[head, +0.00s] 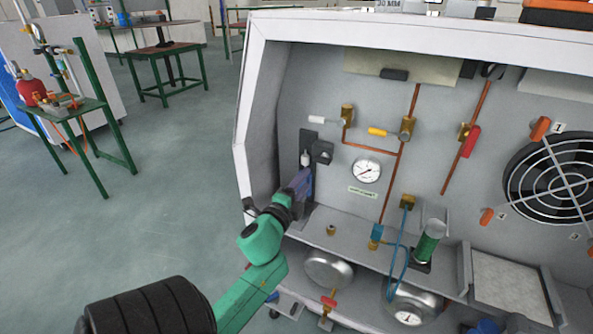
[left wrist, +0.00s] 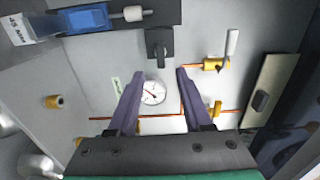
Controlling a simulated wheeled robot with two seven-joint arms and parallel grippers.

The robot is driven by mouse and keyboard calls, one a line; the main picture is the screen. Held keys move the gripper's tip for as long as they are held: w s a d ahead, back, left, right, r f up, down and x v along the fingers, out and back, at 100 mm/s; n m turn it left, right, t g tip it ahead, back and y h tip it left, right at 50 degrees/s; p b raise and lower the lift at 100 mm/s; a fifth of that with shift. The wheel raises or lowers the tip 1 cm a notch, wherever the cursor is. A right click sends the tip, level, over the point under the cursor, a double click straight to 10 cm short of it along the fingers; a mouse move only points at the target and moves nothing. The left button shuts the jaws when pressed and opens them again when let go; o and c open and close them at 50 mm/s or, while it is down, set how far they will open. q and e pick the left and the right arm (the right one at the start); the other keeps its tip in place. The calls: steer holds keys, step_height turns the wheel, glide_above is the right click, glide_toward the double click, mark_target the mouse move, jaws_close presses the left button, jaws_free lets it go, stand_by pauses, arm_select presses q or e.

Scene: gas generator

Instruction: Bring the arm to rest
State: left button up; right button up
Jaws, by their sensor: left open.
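My left gripper (head: 300,182) is at the left inside of the white cabinet (head: 243,130), in front of a black wall fitting (head: 307,150). In the left wrist view its two purple fingers (left wrist: 158,75) are spread apart, with nothing seen between them. The round white pressure gauge (left wrist: 153,92) shows behind the gap between the fingers. My green left arm (head: 262,240) reaches in from the lower left. I do not see my right gripper.
The cabinet's back panel holds copper pipes (head: 412,115), valves with white, yellow and red handles, a gauge (head: 367,170) and a fan (head: 550,180). A shelf below carries a green cylinder (head: 428,240). Open floor (head: 180,160) lies left; green-legged tables stand beyond.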

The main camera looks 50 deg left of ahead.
arm_select(q)
steer(key=shift+v, duration=2.4)
